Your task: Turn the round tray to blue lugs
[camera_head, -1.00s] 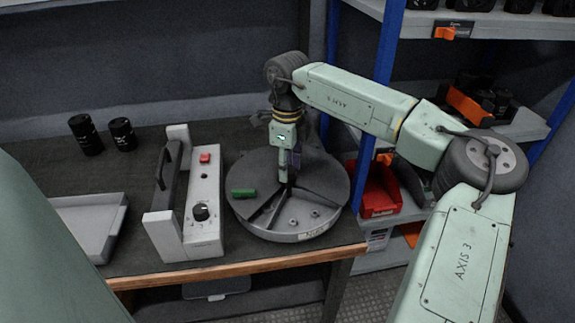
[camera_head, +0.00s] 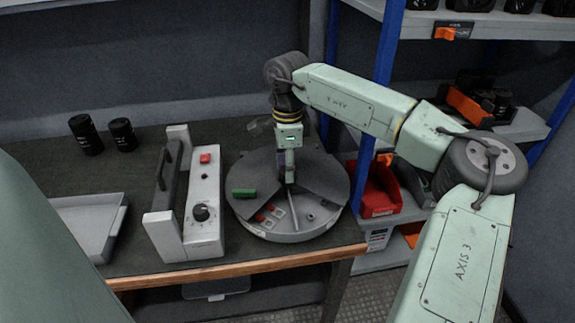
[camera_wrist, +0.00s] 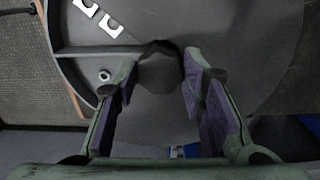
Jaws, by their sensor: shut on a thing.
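The round tray (camera_head: 335,213) sits on the bench, and a dark grey cover (camera_head: 320,175) hides much of it. Its front opening shows red lugs (camera_head: 259,217) at the left, bare silver lugs (camera_head: 278,213) beside them, and a nut (camera_head: 310,217) past a divider. No blue lugs show. A green block (camera_head: 243,192) lies at the cover's left edge. My gripper (camera_head: 288,178) points down at the tray's middle. In the wrist view its fingers are shut on the dark faceted knob (camera_wrist: 158,70). Two silver lugs (camera_wrist: 111,25) and a nut (camera_wrist: 104,75) show there too.
A grey box with a handle, red button and black dial (camera_head: 203,225) stands close left of the tray. Two black capacitors (camera_head: 122,134) and a pale tray (camera_head: 90,225) are farther left. A blue shelf post (camera_head: 387,50) and red bin (camera_head: 380,190) are at the right.

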